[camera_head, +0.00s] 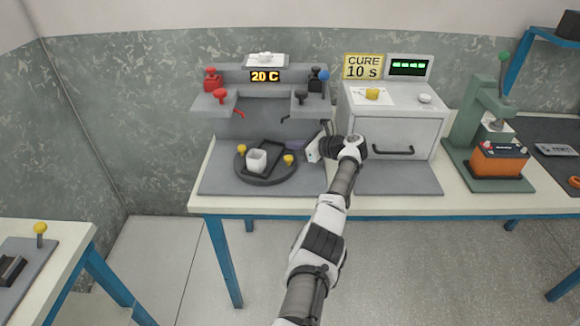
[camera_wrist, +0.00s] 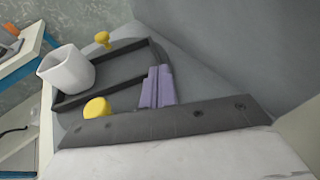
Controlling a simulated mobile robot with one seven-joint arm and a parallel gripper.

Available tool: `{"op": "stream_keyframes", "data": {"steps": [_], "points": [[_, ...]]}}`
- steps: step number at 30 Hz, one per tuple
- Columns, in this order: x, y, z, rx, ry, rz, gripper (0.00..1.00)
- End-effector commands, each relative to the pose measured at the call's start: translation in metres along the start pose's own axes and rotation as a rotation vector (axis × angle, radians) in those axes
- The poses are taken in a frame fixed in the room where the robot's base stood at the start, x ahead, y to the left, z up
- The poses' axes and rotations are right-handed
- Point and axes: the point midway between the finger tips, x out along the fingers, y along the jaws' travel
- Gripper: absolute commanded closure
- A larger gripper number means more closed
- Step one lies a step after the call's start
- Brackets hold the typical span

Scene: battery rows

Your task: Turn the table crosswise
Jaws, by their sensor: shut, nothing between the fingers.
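The round dark turntable (camera_head: 262,180) lies on the grey mat at the left workstation. It carries a black rectangular frame (camera_head: 281,143), set obliquely, and two yellow knobs, one at the left (camera_head: 242,148) and one at the right (camera_head: 288,159). A white cup (camera_head: 256,161) stands upright at the frame's left; it also shows in the wrist view (camera_wrist: 66,69). My gripper (camera_head: 294,144) reaches in from the right, its lavender fingers shut and empty. In the wrist view the fingers (camera_wrist: 157,84) appear over the frame's edge, between the knobs; contact cannot be told.
Behind the turntable stands a grey rack (camera_head: 240,122) with red and dark knobs and a "20 C" display. A curing box (camera_head: 393,130) is right of my gripper, and a green press (camera_head: 480,120) with an orange battery further right. The mat's front is clear.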

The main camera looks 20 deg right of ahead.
Motion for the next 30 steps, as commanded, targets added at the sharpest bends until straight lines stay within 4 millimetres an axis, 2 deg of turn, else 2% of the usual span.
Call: {"op": "stream_keyframes", "data": {"steps": [16, 30], "points": [[0.014, -0.006, 0.004, 0.002, -0.002, -0.009, 1.0], [0.018, -0.007, 0.006, 0.003, 0.0, -0.01, 1.0]]}}
